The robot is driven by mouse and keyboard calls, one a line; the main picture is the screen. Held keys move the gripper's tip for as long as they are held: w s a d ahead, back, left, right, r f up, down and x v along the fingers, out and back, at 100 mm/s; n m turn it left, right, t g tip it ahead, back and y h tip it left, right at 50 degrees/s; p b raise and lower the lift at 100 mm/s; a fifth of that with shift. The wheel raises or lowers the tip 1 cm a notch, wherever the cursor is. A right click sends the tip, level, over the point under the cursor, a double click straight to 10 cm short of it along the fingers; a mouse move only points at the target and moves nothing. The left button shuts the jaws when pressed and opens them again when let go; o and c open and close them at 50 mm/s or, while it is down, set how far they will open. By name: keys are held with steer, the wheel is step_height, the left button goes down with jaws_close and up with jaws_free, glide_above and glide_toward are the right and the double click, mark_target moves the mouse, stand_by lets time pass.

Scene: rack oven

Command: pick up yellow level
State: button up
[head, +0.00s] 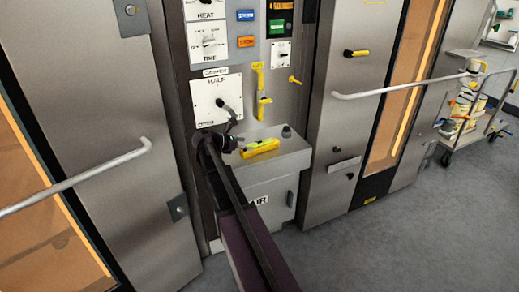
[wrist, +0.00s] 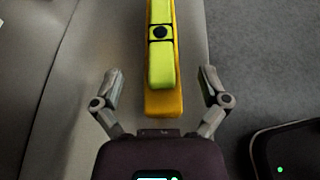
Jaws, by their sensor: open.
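The yellow level (head: 259,148) lies flat on top of a grey box in the head view. In the wrist view the yellow level (wrist: 164,104) runs up from the picture's middle, with lime-green strips and a dark round spot on it. Its far end is cut off by the top edge. My gripper (wrist: 158,82) is open, with one finger on either side of the level's near end. Neither finger visibly touches it. In the head view my gripper (head: 231,138) is small and dark, just left of the level.
The grey box (head: 286,153) stands against a control panel (head: 217,98) with a lever. A yellow fitting (head: 260,88) hangs on the panel above. Steel oven doors with bar handles (head: 404,88) flank it. A cart (head: 464,112) stands at the far right. The grey floor is open.

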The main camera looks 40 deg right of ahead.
mark_target(254, 144)
steer(key=shift+b+x, duration=0.75)
steer(key=shift+x, duration=1.55)
jaws_close()
steer(key=shift+r, duration=0.15)
step_height(254, 144, up, 4)
steer(key=p, duration=0.4)
steer(key=s+d, duration=0.3)
steer(key=s, duration=0.4)
steer(key=s+d+p, duration=0.1)
steer(key=s+d, duration=0.2)
steer(key=s, duration=0.4)
steer(key=shift+s+d+r, duration=0.25)
steer(key=shift+s+r, duration=0.1)
